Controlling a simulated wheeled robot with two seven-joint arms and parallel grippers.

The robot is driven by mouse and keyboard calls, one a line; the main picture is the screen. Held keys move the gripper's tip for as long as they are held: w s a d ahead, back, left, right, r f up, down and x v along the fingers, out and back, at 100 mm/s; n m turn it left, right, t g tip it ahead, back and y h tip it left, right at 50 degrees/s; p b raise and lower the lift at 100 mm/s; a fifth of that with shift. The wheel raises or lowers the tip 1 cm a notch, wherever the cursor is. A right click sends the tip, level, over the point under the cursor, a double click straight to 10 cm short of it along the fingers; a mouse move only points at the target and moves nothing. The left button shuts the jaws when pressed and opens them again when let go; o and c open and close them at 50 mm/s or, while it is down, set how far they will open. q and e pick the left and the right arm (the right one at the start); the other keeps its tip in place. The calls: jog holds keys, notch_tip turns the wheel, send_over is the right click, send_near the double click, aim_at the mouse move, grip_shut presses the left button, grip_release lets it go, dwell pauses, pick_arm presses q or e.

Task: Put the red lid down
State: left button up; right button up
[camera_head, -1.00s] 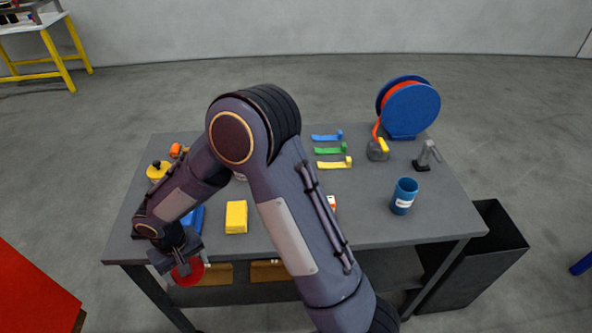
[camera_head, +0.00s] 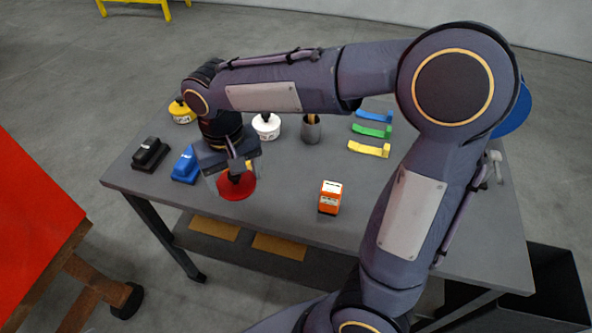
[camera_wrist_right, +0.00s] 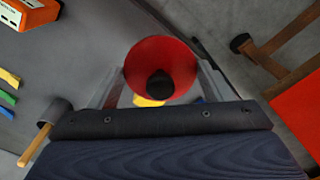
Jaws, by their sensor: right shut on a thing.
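The red lid (camera_head: 236,186) is a round red disc with a black knob. In the right wrist view the lid (camera_wrist_right: 172,55) faces the camera between the two fingers (camera_wrist_right: 160,88), with the knob in the middle. It partly hides a yellow thing below it. My left gripper is not in view.
A blue block (camera_head: 186,165) and a black block (camera_head: 149,154) lie left of the lid. An orange box (camera_head: 330,197) stands to its right. Bare tabletop lies between lid and orange box.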

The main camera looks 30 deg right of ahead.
jog(key=d+f, duration=0.3)
jog(key=d, duration=0.4)
send_over(283, 192)
jog(key=f, duration=0.2)
jog(key=f+p, duration=0.1)
jog(key=f, duration=0.2)
jog(key=shift+s+a, duration=0.1)
jog(key=shift+a, duration=0.1)
jog(key=f, duration=0.3)
jog(key=shift+d+f, duration=0.2)
jog(key=shift+d, duration=0.1)
jog(key=shift+f, duration=0.2)
jog(key=shift+f, duration=0.2)
jog(key=o, duration=1)
jog(key=shift+r, duration=0.15)
